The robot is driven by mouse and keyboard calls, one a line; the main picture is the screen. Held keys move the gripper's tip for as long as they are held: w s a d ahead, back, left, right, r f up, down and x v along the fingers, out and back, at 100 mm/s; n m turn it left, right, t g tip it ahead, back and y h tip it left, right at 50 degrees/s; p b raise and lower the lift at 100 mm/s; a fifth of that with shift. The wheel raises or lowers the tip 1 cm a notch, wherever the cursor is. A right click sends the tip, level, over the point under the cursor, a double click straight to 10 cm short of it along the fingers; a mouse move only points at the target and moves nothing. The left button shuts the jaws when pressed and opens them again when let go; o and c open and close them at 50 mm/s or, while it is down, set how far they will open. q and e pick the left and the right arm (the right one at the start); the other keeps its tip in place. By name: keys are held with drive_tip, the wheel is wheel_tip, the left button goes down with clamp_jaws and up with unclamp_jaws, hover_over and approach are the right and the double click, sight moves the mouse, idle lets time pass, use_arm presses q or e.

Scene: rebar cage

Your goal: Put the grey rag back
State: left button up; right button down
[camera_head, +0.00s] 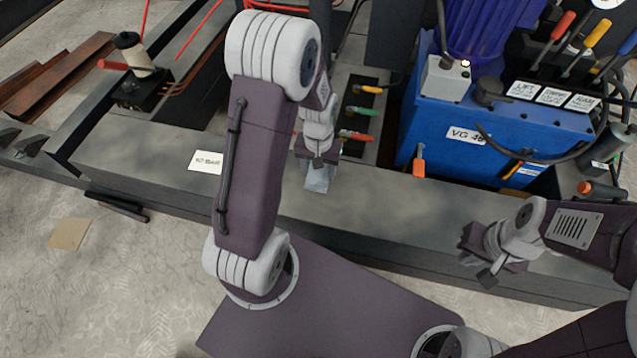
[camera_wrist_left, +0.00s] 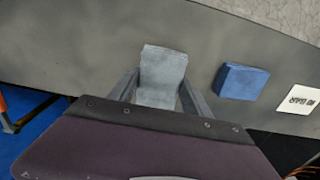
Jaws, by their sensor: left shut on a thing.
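The grey rag (camera_wrist_left: 162,75) is a folded pale grey cloth between the two fingers of my left gripper (camera_wrist_left: 160,92) in the left wrist view. My left gripper (camera_head: 316,172) is shut on it, low over the grey bench top (camera_head: 385,205). The rag also shows below the gripper in the head view (camera_head: 317,183). I cannot tell whether the rag touches the bench. My right gripper (camera_head: 474,258) is over the bench's front part at the right, apart from the rag; its finger opening is unclear.
A blue folded cloth or block (camera_wrist_left: 242,82) lies on the bench beside the rag, next to a white label (camera_wrist_left: 299,99). A blue machine (camera_head: 430,120) with levers stands behind at the right. Coloured-handled tools (camera_head: 362,112) lie behind the left gripper.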

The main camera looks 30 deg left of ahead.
sight(319, 174)
use_arm(q)
wheel_tip(319, 174, down, 4)
drive_tip(key=b, duration=0.3)
drive_tip(key=shift+f+b, duration=0.2)
drive_tip(key=shift+b, duration=0.2)
drive_tip(key=shift+r, duration=0.25)
drive_tip(key=shift+f, duration=0.15)
drive_tip(key=o, duration=1.3)
wheel_tip(319, 174, up, 12)
drive_tip(key=p, duration=0.8)
drive_tip(key=shift+r, duration=0.2)
drive_tip(key=s+d+r+m+t, duration=0.1)
drive_tip(key=s+d+r+m, duration=0.1)
drive_tip(key=s+d, duration=0.3)
drive_tip(key=s+r, duration=0.1)
drive_tip(key=s, duration=0.2)
drive_tip(key=shift+s, duration=0.2)
